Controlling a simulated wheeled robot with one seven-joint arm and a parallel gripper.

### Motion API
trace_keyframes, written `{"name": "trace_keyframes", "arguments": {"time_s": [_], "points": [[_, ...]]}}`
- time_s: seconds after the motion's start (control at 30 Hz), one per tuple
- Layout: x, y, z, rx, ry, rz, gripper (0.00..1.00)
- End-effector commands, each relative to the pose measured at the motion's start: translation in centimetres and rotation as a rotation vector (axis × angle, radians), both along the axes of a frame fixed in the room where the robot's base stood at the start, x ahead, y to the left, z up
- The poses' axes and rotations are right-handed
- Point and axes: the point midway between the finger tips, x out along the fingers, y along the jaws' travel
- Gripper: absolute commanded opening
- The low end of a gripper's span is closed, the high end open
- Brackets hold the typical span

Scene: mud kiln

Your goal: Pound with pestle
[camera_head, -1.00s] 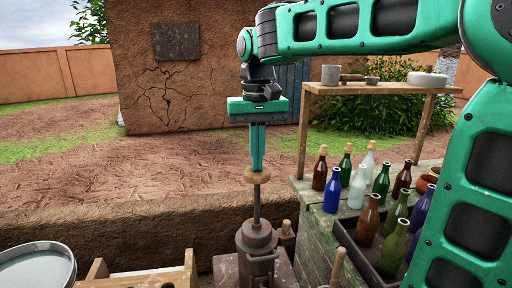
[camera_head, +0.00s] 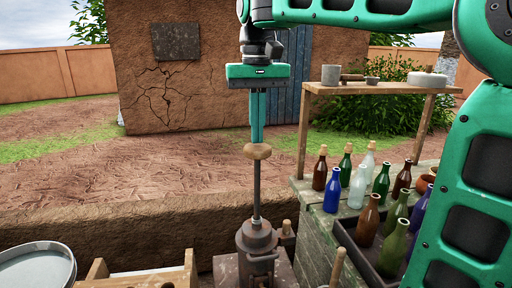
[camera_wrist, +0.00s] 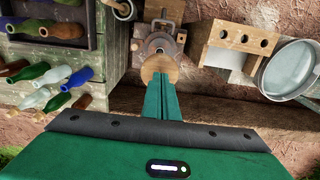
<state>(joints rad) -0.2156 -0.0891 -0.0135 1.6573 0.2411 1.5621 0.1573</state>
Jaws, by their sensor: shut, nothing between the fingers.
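The pestle is a thin dark rod (camera_head: 257,190) with a round tan wooden knob (camera_head: 258,151) on top. It stands upright, its lower end inside the dark metal mortar (camera_head: 257,239). My gripper (camera_head: 257,142) points straight down with its fingers together, right above the knob. The fingertips meet the knob's top; whether they touch it I cannot tell. In the wrist view the knob (camera_wrist: 155,68) lies at the finger ends and partly covers the mortar (camera_wrist: 161,44). The rod's lower end is hidden in the mortar.
Several glass bottles (camera_head: 357,187) stand on the wooden bench (camera_head: 311,222) at right, below a raised shelf (camera_head: 380,88). A wooden rack (camera_wrist: 243,37) and a round metal basin (camera_wrist: 290,69) lie on the mortar's other side. Open ground lies behind.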

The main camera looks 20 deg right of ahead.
Motion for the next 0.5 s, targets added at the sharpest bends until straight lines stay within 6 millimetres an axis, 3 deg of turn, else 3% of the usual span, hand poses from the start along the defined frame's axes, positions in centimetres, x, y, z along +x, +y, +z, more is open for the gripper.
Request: {"name": "trace_keyframes", "arguments": {"time_s": [0.5], "points": [[0.0, -0.1, 2.1, -0.002, -0.001, -0.003, 0.0]]}}
